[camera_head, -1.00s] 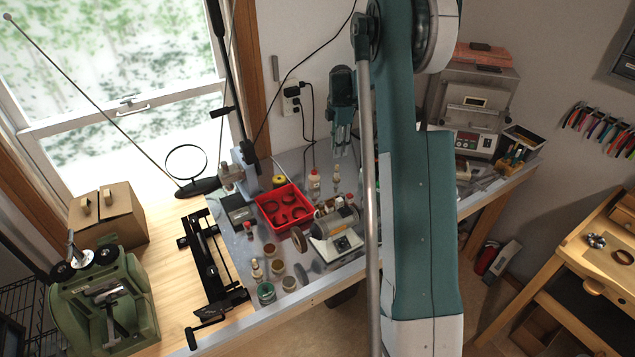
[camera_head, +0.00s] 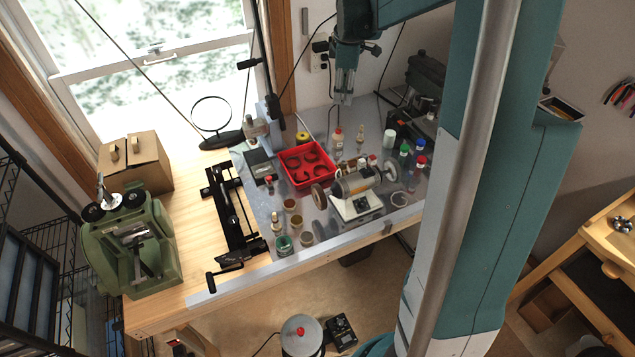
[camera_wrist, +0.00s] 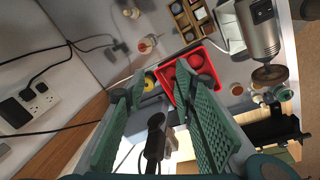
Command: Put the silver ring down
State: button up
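My gripper (camera_head: 345,92) hangs above the back of the metal bench (camera_head: 352,122), fingers pointing down. In the wrist view its two green ribbed fingers (camera_wrist: 158,80) stand wide apart, with nothing seen held between them.
A red tray (camera_head: 328,178) with dark round pieces sits mid-bench, beside the polishing motor (camera_head: 356,183). Small bottles and jars stand around them. A magnifier on a black base (camera_head: 220,140) and a black frame (camera_head: 232,215) are on the left. My arm hides the bench's right part.

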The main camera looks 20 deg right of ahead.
jog(key=s+a+r+m+t, duration=0.1)
jog(key=s+a+r+m, duration=0.25)
jog(key=s+a, duration=0.45)
jog(key=s+a+r+m+t, duration=0.2)
jog(key=s+a+r, duration=0.3)
jog(key=s+a, duration=0.35)
jog(key=s+a+f+m, duration=0.1)
jog(key=s+a+m, duration=0.1)
jog(key=s, duration=0.4)
jog(key=s+a+f+m+t, duration=0.1)
jog(key=s+a+f+m, duration=0.1)
jog(key=s+a, duration=0.2)
jog(key=s+a+f+m+t, duration=0.1)
jog(key=s+a, duration=0.3)
jog(key=s, duration=0.5)
jog(key=shift+s+f+m+y, duration=0.25)
jog(key=shift+s+m+y, duration=0.05)
jog(key=shift+m, duration=0.35)
jog(key=o, duration=0.4)
jog(key=shift+d, duration=0.1)
